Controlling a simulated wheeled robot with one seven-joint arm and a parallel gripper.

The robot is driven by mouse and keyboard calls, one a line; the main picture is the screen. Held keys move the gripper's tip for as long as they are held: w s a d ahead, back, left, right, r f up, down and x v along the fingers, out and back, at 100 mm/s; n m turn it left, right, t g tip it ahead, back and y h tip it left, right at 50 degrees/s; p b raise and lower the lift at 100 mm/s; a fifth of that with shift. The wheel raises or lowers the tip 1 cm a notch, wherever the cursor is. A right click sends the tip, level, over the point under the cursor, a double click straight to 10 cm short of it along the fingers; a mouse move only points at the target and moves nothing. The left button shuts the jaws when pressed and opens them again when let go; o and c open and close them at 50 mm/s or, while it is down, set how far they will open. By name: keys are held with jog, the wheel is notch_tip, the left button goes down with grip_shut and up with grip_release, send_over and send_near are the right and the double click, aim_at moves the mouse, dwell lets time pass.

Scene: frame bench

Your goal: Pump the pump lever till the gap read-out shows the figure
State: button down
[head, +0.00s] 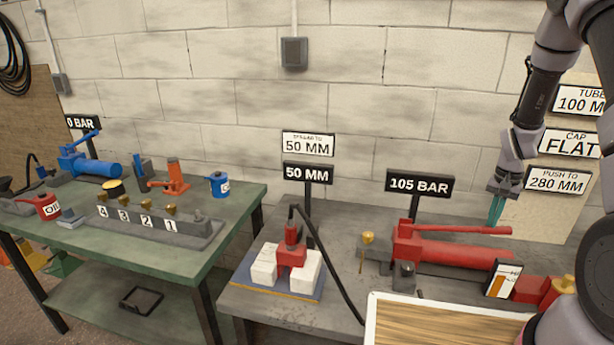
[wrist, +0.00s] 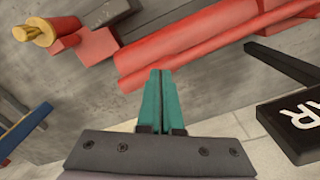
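The red hand pump (head: 465,252) lies on the right bench, with its long red pump lever (head: 460,229) lying low and nearly level above the cylinder. Red bars of the pump (wrist: 200,45) cross the wrist view. The gap read-out (head: 307,173) shows 50 MM, and the sign above it (head: 308,145) reads "spread to 50 MM". The red spreader (head: 291,253) stands between two white blocks. My gripper (head: 495,210) has its teal fingers (wrist: 161,72) together with nothing visible between them. It is beside the lever near its right part; I cannot tell whether they touch.
A pressure sign (head: 419,184) reads 105 BAR. A black hose (head: 330,265) runs from the spreader. A brass-topped valve (head: 367,238) stands left of the pump. A wood-topped panel (head: 440,325) is in front. The left bench (head: 130,245) holds a blue pump and other tools.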

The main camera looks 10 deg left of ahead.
notch_tip(320, 180, down, 2)
jog(key=shift+f, duration=0.25)
notch_tip(320, 180, up, 8)
jog(key=shift+r, duration=0.1)
dwell(0.3)
dwell(0.8)
notch_tip(320, 180, down, 8)
jog(key=shift+f, duration=0.1)
jog(key=shift+r, duration=4.1)
jog(key=shift+r, duration=2.5)
